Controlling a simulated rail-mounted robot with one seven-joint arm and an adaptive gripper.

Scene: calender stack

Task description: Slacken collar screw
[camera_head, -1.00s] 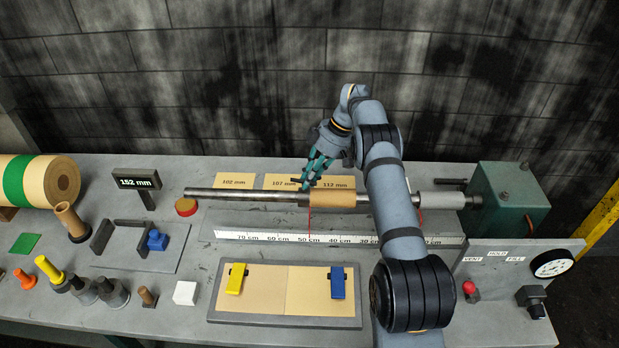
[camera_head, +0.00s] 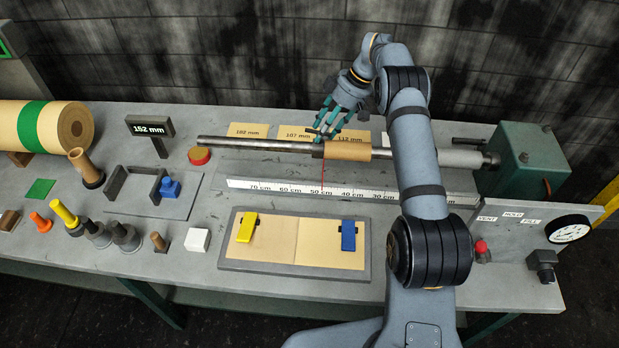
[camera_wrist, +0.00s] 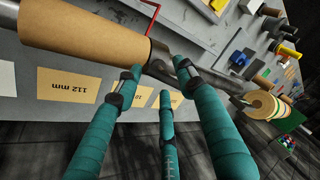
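A long grey shaft (camera_head: 255,145) lies across the back of the bench. A brown cardboard core (camera_head: 347,151) sits on it, and fills the upper left of the wrist view (camera_wrist: 75,35). A dark collar (camera_head: 318,150) is on the shaft at the core's left end. A thin black bar (camera_head: 312,131), seemingly the collar screw's handle, shows just above it. My three-fingered gripper (camera_head: 325,130) is over the collar, fingertips close to the bar. In the wrist view its fingertips (camera_wrist: 158,76) are spread apart by the shaft. The fingers partly hide the collar and screw; contact cannot be told.
A white centimetre scale (camera_head: 290,188) runs in front of the shaft, with a red line falling near 50 cm. A green block (camera_head: 525,160) stands at the shaft's right end. A sign (camera_head: 150,128) reads 152 mm. A clamped board (camera_head: 295,265) lies in front.

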